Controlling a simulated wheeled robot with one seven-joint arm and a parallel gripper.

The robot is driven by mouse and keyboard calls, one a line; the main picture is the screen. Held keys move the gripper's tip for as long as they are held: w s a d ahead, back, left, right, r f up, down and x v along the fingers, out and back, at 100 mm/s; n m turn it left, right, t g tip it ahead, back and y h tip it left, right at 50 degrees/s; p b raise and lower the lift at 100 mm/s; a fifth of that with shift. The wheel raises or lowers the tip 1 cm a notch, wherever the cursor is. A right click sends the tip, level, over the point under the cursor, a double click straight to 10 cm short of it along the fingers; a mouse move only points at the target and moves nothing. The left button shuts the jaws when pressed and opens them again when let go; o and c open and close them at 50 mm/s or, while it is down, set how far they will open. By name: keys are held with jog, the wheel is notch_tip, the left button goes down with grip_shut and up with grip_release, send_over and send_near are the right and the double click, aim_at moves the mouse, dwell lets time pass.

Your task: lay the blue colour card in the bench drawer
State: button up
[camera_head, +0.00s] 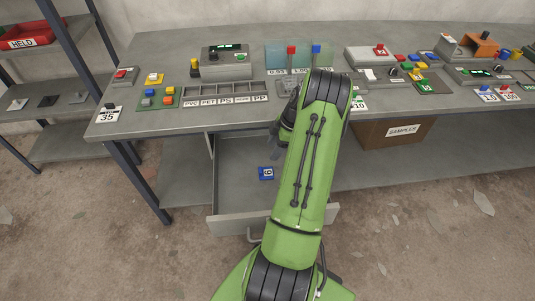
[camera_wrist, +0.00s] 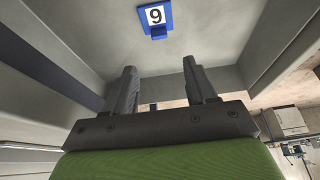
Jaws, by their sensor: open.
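The blue colour card (camera_head: 266,173), marked with a dark digit on white, lies on the floor of the open bench drawer (camera_head: 232,224). In the wrist view the card (camera_wrist: 155,31) shows a "9" and is at the top, beyond my fingertips and apart from them. My gripper (camera_wrist: 160,77) is open, with nothing between its two fingers. In the head view my gripper (camera_head: 275,132) is mostly hidden behind my green arm, near the bench front edge and the back of the drawer. My arm also covers the drawer's right part.
The grey bench (camera_head: 140,119) above the drawer holds a divided sorting tray (camera_head: 225,93), coloured blocks and several devices. A brown SAMPLES box (camera_head: 390,132) stands under the bench on the right. A shelf with a red HELD bin (camera_head: 30,37) is at the left.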

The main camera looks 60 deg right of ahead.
jog(key=w+a+r+m+g+h, duration=0.1)
jog(key=w+a+r, duration=0.2)
jog(key=a+r, duration=0.6)
jog(key=w+a+r+m+h, duration=0.1)
jog(key=w+a+r, duration=0.3)
jog(key=a+r, duration=0.5)
jog(key=s+a+r+m+t+h, duration=0.1)
jog(key=s+a+r, duration=0.15)
jog(key=a, duration=0.25)
jog(key=s+a+r+m, duration=0.1)
jog(key=s+a+r, duration=0.1)
jog(key=a+r, duration=0.3)
jog(key=s+a+m+t, duration=0.2)
jog(key=s+a+m, duration=0.2)
jog(key=s+a, duration=0.5)
jog(key=s, duration=0.3)
jog(key=shift+a+r, duration=0.15)
jog(key=shift+a, duration=0.1)
jog(key=shift+s, duration=0.1)
